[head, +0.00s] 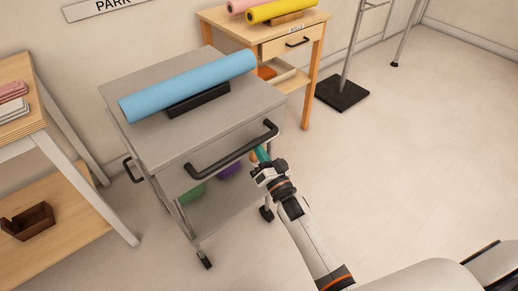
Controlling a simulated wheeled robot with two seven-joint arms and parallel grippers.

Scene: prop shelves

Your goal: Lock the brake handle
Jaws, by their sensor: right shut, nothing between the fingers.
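A grey wheeled cart (150,132) stands at centre left with a black push bar (232,150) along its front. A small teal piece (262,153), which looks like the brake handle, shows below the right end of the bar. My right gripper (264,166) is shut and empty, right at the teal piece. I cannot tell whether it touches it. The gripper hides the lower part of the piece, so its lock position is unclear. My left gripper is not in view.
A blue roll (187,86) lies on a black cradle (198,99) on the cart. Green (190,194) and purple (230,171) things sit on its lower shelf. A wooden table (262,29) stands behind, a wooden shelf (22,136) at left. The floor at right is clear.

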